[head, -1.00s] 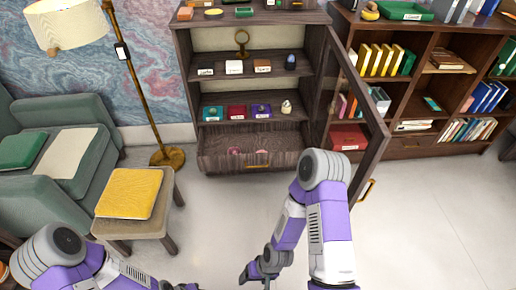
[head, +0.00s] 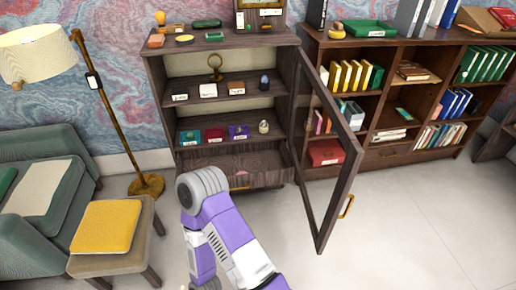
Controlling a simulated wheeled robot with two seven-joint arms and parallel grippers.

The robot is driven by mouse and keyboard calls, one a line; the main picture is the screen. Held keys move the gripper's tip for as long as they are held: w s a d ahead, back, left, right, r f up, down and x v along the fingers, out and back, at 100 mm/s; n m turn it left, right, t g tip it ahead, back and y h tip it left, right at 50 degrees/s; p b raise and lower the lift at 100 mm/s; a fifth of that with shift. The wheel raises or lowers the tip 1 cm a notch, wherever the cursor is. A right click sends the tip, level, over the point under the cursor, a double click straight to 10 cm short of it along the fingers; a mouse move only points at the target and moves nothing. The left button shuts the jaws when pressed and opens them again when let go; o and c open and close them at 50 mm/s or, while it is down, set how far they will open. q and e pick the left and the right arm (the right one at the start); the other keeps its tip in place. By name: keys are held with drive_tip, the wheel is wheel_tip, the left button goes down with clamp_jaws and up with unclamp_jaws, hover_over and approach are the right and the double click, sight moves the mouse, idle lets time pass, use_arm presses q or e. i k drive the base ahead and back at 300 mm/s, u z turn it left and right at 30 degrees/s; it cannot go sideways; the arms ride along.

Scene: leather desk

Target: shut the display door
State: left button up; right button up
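The display door (head: 344,182) is a dark wood frame with a clear pane. It stands wide open, hinged on the right side of the display cabinet (head: 160,85) and swung out toward me. Its brass handle (head: 346,207) is on the free edge, at the right. My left gripper is out of view.
A bookcase (head: 420,45) stands behind and right of the door. A yellow-cushioned stool (head: 105,227), a green armchair (head: 75,200) and a brass floor lamp (head: 147,185) are at the left. The floor (head: 420,235) right of the door is clear.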

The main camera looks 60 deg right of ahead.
sight(356, 153)
drive_tip(key=u, duration=1)
drive_tip(key=k, duration=2.15)
drive_tip(key=z, duration=2.05)
drive_tip(key=i, duration=1)
drive_tip(key=u, duration=0.05)
drive_tip(key=k, duration=0.5)
drive_tip(key=u, duration=0.85)
drive_tip(key=i, duration=0.2)
drive_tip(key=u, duration=0.25)
